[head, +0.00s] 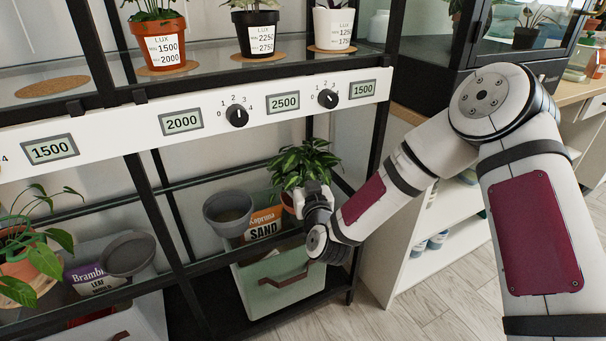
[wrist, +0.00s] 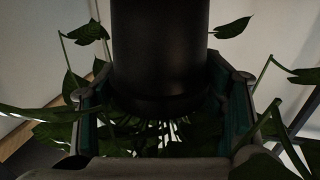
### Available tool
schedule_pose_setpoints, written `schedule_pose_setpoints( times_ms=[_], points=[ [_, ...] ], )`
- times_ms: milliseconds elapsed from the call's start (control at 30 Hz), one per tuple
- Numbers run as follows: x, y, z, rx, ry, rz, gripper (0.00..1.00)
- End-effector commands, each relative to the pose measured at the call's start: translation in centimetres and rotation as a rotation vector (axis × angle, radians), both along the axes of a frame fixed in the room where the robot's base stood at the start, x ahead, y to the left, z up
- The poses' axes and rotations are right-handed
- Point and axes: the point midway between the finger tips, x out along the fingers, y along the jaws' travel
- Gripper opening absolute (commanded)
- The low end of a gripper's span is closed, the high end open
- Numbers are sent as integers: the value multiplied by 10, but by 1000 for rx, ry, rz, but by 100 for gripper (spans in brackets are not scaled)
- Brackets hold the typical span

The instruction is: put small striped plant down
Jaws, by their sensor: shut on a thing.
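The small striped plant (head: 303,160), with green, pale-streaked leaves, is upright in the head view, above the right part of a pale green crate. My gripper (head: 312,194) is shut on its pot, which the gripper largely hides in that view. In the wrist view a dark pot (wrist: 160,55) stands between my gripper's fingers (wrist: 163,112), with leaves spreading below and beside it. I cannot tell whether the pot's bottom touches anything.
The pale green crate (head: 278,291) on the lower shelf holds a grey pot (head: 228,208) and a sand bag (head: 262,224). An orange pot edge (head: 288,203) shows beside my gripper. A white dial panel (head: 205,118) and black shelf posts border the space. Potted plants (head: 165,43) stand above.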

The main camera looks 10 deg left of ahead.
Motion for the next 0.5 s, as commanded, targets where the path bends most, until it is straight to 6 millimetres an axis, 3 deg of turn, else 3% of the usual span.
schedule_pose_setpoints(
  times_ms=[100, 133, 200, 500],
  points=[
    [0, 1, -3, 0, -1, 1, 31],
    [0, 0, -4, 0, 0, 1, 68],
    [0, 0, -3, 0, 0, 1, 84],
    [0, 0, -3, 0, 0, 0, 84]
  ],
)
